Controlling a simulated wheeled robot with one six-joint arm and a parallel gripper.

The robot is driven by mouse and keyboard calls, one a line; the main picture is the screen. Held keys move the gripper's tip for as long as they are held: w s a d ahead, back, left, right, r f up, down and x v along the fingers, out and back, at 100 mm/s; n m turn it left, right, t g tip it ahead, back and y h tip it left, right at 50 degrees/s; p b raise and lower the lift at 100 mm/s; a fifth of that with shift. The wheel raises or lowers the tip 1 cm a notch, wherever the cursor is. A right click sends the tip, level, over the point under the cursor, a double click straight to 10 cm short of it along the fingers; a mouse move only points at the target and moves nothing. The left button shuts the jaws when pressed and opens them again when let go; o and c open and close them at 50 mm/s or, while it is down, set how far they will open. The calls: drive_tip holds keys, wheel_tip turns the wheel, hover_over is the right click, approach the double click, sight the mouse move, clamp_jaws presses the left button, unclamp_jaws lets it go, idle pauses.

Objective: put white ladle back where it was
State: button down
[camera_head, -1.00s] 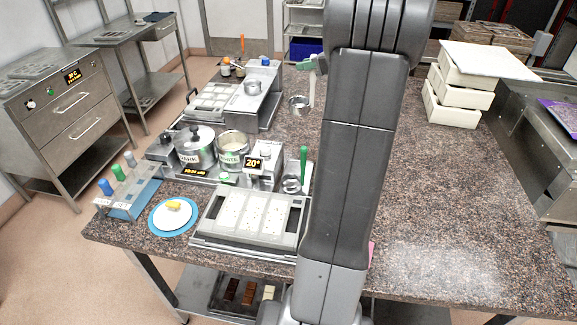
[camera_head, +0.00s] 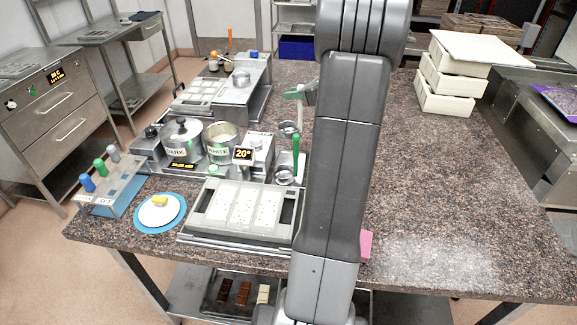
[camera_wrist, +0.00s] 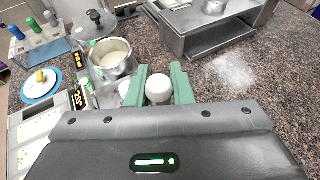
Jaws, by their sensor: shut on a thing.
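My gripper (camera_wrist: 158,76) has green fingers closed around the pale, round-ended handle of the white ladle (camera_wrist: 158,90) in the wrist view. In the head view my gripper (camera_head: 302,91) is partly behind my arm. The ladle's metal cup (camera_head: 289,128) hangs below it, to the right of the WHITE pot (camera_head: 221,153) and above the table. A green-handled ladle (camera_head: 296,150) stands upright just in front, beside the melter with the 20° display (camera_head: 243,155). The WHITE pot (camera_wrist: 124,68) is open and holds pale chocolate.
The lidded DARK pot (camera_head: 182,152) stands left of the WHITE pot. A mould (camera_head: 241,208) lies in front. A metal machine (camera_head: 238,92) stands behind. White boxes (camera_head: 445,104) are stacked at the back right.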

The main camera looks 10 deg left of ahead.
sight(295, 124)
wheel_tip(295, 124, down, 11)
drive_tip(key=shift+r+p, duration=0.2)
drive_tip(key=shift+p, duration=0.5)
drive_tip(key=c, duration=1.7)
unclamp_jaws()
drive_tip(key=shift+f, duration=0.15)
drive_tip(key=o, duration=0.4)
drive_tip(key=shift+r, duration=0.2)
drive_tip(key=b+v, duration=0.2)
drive_tip(key=v, duration=1)
drive_tip(key=shift+s, duration=0.1)
drive_tip(key=shift+o, duration=0.3)
